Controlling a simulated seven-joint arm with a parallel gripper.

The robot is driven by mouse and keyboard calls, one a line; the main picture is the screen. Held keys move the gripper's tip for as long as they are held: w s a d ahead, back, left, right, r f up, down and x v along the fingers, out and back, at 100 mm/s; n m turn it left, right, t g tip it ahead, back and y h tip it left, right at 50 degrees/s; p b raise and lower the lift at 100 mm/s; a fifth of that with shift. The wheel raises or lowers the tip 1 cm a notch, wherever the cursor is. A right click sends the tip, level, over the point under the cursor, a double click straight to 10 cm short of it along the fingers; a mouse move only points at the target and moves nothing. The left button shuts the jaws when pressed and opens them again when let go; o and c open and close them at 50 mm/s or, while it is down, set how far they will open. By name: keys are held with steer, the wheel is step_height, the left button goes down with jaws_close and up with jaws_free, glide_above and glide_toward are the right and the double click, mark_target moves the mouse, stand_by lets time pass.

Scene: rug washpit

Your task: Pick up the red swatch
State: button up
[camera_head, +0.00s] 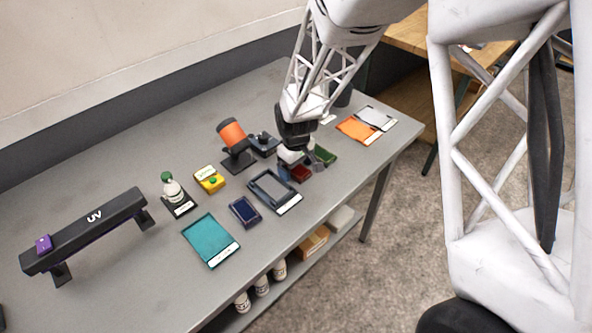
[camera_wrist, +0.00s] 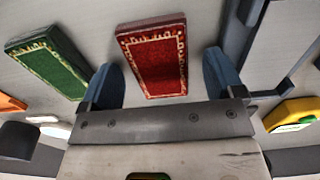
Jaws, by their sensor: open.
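The red swatch (camera_wrist: 154,58) is a small red block with a pale patterned border. In the wrist view it lies on the grey table, between the two blue fingers of my gripper (camera_wrist: 162,78) and reaching out beyond their tips. The fingers are apart, with a gap on each side of the swatch. In the head view the red swatch (camera_head: 300,173) shows partly, just below my gripper (camera_head: 295,165), which hides some of it.
A green swatch (camera_wrist: 48,62) lies left of the red one in the wrist view. In the head view, a dark grey tray (camera_head: 253,193), a blue swatch (camera_head: 244,211), a teal tray (camera_head: 198,240), an orange tray (camera_head: 357,130) and a yellow device (camera_head: 209,179) stand around.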

mark_target(296, 169)
steer(key=c, duration=1)
steer(key=shift+r, duration=0.15)
steer(key=shift+r, duration=0.85)
steer(key=shift+s+r, duration=0.25)
steer(key=shift+r, duration=0.6)
steer(key=s+d, duration=0.1)
steer(key=s, duration=0.4)
steer(key=s+d+r, duration=0.1)
steer(key=s+d, duration=0.1)
steer(key=s, duration=0.3)
steer(key=s+d, duration=0.1)
steer(key=s, duration=0.3)
steer(key=shift+s+d+r, duration=0.2)
steer(key=shift+s+d, duration=0.15)
steer(key=shift+s, duration=0.05)
steer(key=shift+a, duration=0.1)
steer(key=w+a+r, duration=0.1)
steer(key=w+a, duration=0.1)
steer(key=a, duration=0.1)
steer(key=w+a+r, duration=0.1)
steer(key=w+a, duration=0.2)
steer(key=a, duration=0.1)
steer(key=w+a+r, duration=0.2)
steer(key=w+a, duration=0.1)
steer(key=a, duration=0.1)
steer(key=shift+a, duration=0.1)
